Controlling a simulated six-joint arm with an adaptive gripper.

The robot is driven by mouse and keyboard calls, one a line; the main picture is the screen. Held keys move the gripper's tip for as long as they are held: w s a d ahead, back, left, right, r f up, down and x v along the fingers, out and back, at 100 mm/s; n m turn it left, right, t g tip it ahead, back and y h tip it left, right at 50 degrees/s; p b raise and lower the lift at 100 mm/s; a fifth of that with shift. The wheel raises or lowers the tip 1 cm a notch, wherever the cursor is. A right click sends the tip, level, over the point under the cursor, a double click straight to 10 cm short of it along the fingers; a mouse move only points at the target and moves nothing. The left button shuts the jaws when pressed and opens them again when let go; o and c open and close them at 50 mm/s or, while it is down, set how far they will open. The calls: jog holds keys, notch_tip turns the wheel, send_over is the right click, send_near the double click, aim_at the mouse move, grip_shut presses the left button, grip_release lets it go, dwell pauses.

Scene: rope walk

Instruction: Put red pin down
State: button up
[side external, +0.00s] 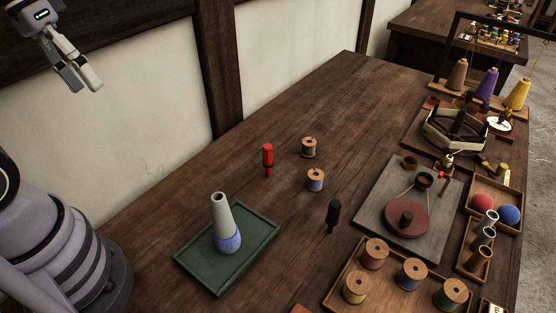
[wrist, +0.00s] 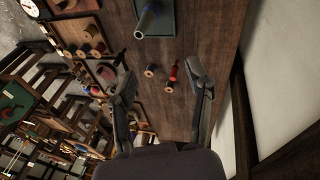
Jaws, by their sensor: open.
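The red pin (side external: 267,158) stands upright on the dark wooden table, left of two small thread spools. It also shows in the wrist view (wrist: 174,72), far below and between my fingers. My gripper (side external: 82,88) is open and empty, high up at the top left of the side view, well apart from the pin. In the wrist view my gripper (wrist: 157,62) has its two fingers spread wide.
Spools (side external: 309,147) and (side external: 316,180) stand near the pin. A black pin (side external: 333,214) stands to the front right. A green tray (side external: 188,262) holds a pale cone (side external: 222,213). A grey board (side external: 371,196) and a spool crate (side external: 335,291) crowd the right. The table behind the pin is clear.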

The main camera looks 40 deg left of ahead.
jog(key=a+r+t+y, duration=0.1)
jog(key=s+a+m+t+y, duration=0.1)
jog(key=a, duration=0.1)
jog(key=a+r+t, duration=0.1)
jog(key=shift+s+a+r+m+y, duration=0.15)
jog(key=shift+s+r+m+y, duration=0.15)
jog(key=shift+r+y, duration=0.1)
dwell(0.9)
